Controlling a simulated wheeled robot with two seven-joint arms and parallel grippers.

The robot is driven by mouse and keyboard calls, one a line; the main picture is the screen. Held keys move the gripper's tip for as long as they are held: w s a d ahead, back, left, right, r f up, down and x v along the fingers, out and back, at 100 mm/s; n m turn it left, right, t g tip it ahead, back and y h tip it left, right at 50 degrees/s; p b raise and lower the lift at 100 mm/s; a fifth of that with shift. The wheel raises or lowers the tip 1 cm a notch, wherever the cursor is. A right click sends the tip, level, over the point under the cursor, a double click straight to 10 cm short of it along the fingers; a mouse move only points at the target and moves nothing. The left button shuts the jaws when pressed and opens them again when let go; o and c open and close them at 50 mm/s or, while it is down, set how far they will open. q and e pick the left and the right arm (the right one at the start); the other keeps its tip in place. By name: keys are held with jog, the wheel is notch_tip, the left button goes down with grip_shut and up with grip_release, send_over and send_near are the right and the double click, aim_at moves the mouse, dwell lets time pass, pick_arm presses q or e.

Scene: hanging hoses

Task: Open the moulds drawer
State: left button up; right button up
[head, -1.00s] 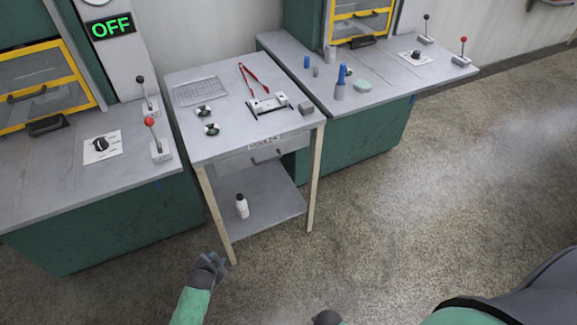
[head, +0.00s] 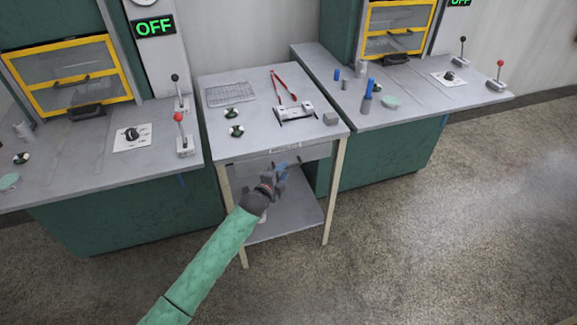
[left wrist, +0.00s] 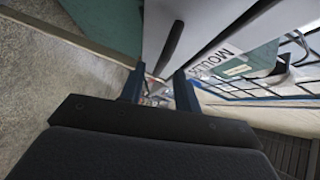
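The moulds drawer (head: 314,153) sits under the top of the middle table and looks shut. My left arm reaches to it from the lower left, and my left gripper (head: 280,172) is in front of it, hiding much of its front and its handle. In the left wrist view, the MOULDS label (left wrist: 214,60) and the dark handle (left wrist: 171,44) show on the drawer side. The left gripper (left wrist: 158,88) is open there, its two fingers apart, with the handle just ahead of the gap. I cannot tell whether they touch. My right gripper is out of view.
The table top (head: 262,142) holds a wire rack (head: 230,94), red tongs (head: 283,88) and small parts. A lower shelf (head: 292,216) is below. Benches with levers (head: 180,130) stand on both sides. The floor at the right is clear.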

aim_at(287, 167)
pick_arm(q)
jog(key=shift+p+x, duration=0.45)
jog(key=shift+x, duration=1.55)
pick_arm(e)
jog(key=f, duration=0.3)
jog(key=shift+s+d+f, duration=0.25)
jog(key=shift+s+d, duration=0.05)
pick_arm(q)
grip_shut()
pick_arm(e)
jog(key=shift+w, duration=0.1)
